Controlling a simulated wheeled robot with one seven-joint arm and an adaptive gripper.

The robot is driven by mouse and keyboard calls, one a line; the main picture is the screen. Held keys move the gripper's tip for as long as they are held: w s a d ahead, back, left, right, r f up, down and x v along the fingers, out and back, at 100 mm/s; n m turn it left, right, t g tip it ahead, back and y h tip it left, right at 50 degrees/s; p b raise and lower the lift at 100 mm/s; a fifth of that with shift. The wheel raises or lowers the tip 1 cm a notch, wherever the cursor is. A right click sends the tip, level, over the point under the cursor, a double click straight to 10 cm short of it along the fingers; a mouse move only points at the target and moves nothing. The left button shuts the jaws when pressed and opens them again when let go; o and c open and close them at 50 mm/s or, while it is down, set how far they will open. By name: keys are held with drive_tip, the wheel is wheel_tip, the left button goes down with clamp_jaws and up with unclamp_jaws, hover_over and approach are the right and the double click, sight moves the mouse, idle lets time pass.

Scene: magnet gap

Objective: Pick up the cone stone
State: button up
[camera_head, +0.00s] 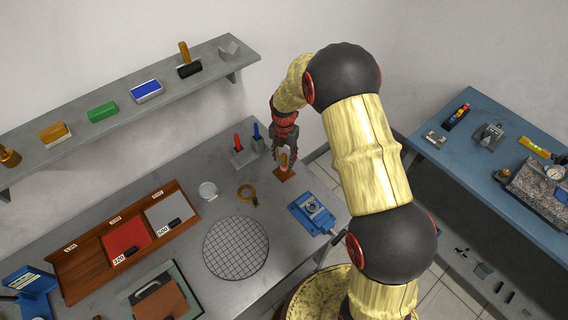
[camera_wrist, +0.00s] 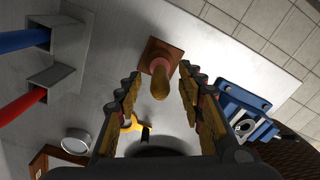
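What looks like the cone stone, a tan, rounded piece with a pinkish collar (camera_wrist: 160,86), stands on a square brown base (camera_wrist: 153,48) on the grey bench. In the head view the brown base (camera_head: 285,175) shows near the bench's back right part, directly below my gripper (camera_head: 284,155). In the wrist view my gripper (camera_wrist: 160,74) is open, with one finger on each side of the stone. Gaps show between the stone and both fingers. The stone's lower part is partly hidden by its top in the wrist view.
A blue vise (camera_head: 312,212) stands to the right of the base. Grey holders with a red handle (camera_head: 237,142) and a blue handle (camera_head: 256,131) stand behind left.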

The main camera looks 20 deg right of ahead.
drive_tip(key=shift+c, duration=1.2)
clamp_jaws()
drive_tip(key=shift+r, duration=0.15)
